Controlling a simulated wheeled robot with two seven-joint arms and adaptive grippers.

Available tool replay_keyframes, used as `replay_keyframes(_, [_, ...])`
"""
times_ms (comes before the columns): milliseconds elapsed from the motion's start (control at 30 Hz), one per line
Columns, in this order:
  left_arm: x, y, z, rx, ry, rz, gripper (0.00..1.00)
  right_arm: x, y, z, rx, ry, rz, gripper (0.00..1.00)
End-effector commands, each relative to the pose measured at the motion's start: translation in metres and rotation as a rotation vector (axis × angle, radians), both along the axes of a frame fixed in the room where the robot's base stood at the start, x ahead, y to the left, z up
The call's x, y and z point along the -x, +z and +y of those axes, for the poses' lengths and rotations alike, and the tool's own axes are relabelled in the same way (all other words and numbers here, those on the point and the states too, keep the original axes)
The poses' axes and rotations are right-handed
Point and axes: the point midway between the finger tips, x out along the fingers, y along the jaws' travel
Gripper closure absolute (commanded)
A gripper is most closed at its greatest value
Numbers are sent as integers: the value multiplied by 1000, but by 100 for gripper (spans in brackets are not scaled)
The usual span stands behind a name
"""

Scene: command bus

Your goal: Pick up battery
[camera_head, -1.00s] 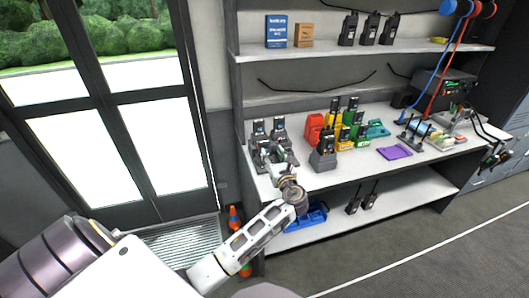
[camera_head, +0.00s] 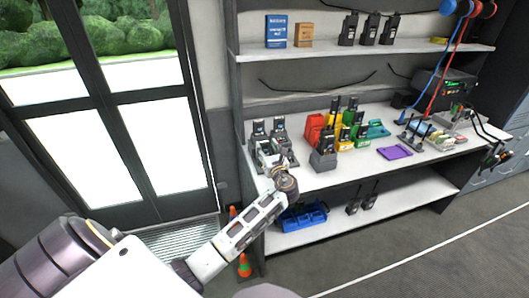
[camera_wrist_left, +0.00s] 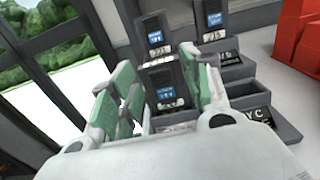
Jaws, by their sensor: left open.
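Several dark batteries with blue-and-white labels stand upright in grey chargers at the left end of the workbench. In the head view the back ones are a left battery (camera_head: 258,127) and a right battery (camera_head: 279,124). My left gripper (camera_head: 267,157) is over the chargers in front of them. In the left wrist view a near battery (camera_wrist_left: 165,88) shows between the green fingers of my open left gripper (camera_wrist_left: 158,72); I cannot tell whether they touch it. Two batteries stand farther back, left (camera_wrist_left: 154,36) and right (camera_wrist_left: 212,18). My right gripper is not in view.
The workbench (camera_head: 345,172) holds red, yellow and green items (camera_head: 340,135) right of the chargers and a purple pad (camera_head: 394,152). A blue tray (camera_head: 303,217) sits on the lower shelf. An orange cone (camera_head: 244,265) stands on the floor below.

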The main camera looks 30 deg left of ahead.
Motion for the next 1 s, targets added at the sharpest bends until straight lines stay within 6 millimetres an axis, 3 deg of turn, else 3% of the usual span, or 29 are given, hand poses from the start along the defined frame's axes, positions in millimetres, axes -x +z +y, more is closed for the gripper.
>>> replay_keyframes(233, [0, 0, 0, 0, 0, 0, 52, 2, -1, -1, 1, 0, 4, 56])
replay_keyframes(600, [0, 0, 0, 0, 0, 0, 99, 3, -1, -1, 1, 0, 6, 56])
replay_keyframes(1000, [0, 4, 0, 0, 0, -1, 100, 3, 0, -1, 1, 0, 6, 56])
